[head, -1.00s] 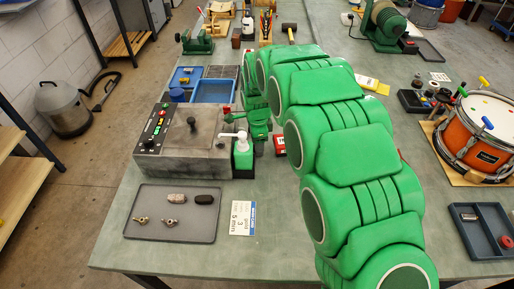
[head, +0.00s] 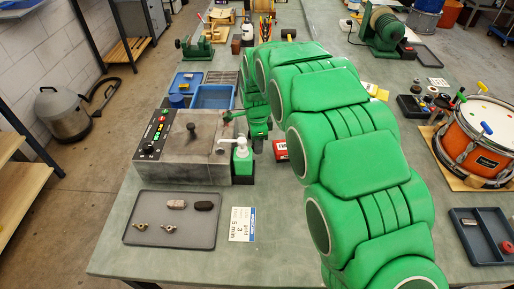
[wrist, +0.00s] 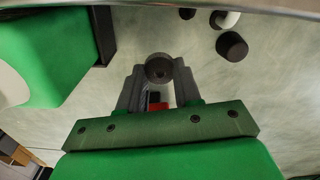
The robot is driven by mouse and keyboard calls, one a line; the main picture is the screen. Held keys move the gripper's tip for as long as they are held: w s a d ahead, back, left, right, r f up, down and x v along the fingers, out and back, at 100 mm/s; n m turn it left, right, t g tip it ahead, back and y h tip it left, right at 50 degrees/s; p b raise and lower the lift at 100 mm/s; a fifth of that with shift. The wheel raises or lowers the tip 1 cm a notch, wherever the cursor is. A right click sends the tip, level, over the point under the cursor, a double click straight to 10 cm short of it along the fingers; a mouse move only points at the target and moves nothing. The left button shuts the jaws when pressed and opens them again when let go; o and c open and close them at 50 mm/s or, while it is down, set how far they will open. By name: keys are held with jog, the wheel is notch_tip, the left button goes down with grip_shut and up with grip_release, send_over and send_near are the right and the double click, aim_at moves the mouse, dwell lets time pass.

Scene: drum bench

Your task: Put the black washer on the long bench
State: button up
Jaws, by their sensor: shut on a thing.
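A dark grey round piece with a small hole, which looks like the black washer (wrist: 158,67), is held between the fingertips of my gripper (wrist: 159,76) in the wrist view. My gripper is shut on it, above the grey-green bench top (wrist: 275,80). In the head view my gripper (head: 257,145) hangs just right of the green pump bottle (head: 242,160), and the washer cannot be made out there. The bench (head: 290,215) runs away from me under the tools. How far the washer is above the surface is hard to tell.
A grey tray (head: 170,239) with small parts lies front left, beside a white card (head: 242,224). A grey machine (head: 185,160) stands behind it. A red box (head: 281,150) is right of my gripper. An orange drum (head: 475,150) and blue tray (head: 465,253) are at the right.

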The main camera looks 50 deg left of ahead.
jog(key=s+d+r, duration=0.7)
jog(key=d+r, duration=0.3)
jog(key=d, duration=0.2)
jog(key=shift+s, duration=0.25)
dwell(0.3)
